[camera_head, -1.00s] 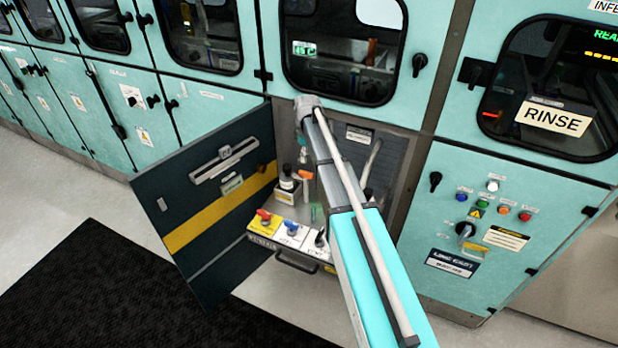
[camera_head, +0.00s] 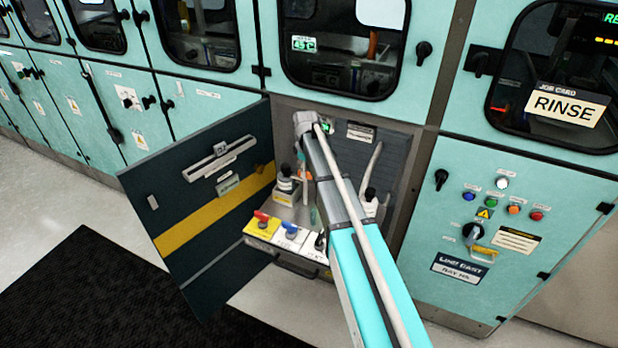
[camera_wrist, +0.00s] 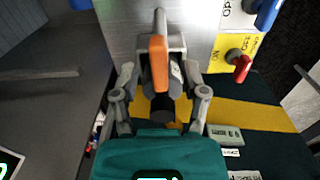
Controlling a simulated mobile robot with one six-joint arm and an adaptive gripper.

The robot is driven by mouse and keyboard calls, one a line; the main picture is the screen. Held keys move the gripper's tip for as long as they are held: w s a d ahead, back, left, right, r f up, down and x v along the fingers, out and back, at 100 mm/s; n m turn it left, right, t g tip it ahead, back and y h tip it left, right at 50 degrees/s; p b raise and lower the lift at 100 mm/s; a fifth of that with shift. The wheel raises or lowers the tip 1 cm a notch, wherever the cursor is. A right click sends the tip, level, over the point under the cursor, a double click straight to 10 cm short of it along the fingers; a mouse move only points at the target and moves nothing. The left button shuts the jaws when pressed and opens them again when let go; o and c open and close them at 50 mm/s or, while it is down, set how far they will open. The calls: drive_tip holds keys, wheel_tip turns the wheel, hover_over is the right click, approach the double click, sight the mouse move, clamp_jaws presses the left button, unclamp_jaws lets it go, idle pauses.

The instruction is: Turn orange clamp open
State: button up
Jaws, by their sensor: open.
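The orange clamp (camera_wrist: 158,62) has an orange handle with a grey tip and sits in a grey bracket on a metal surface in the wrist view. My gripper (camera_wrist: 158,74) is open, with one finger on each side of the orange handle. Whether either finger touches it, I cannot tell. In the head view the clamp shows only as a small orange patch (camera_head: 304,174) beneath my arm's end, partly covered. A dark round part lies just below the handle in the wrist view.
A red handle (camera_head: 262,216) on a yellow plate and a blue handle (camera_head: 291,230) on a white plate are on the tray front. The dark cabinet door (camera_head: 215,165) with a yellow stripe stands open at left.

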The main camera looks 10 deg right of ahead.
drive_tip(key=shift+f+b, duration=0.55)
drive_tip(key=shift+f, duration=0.25)
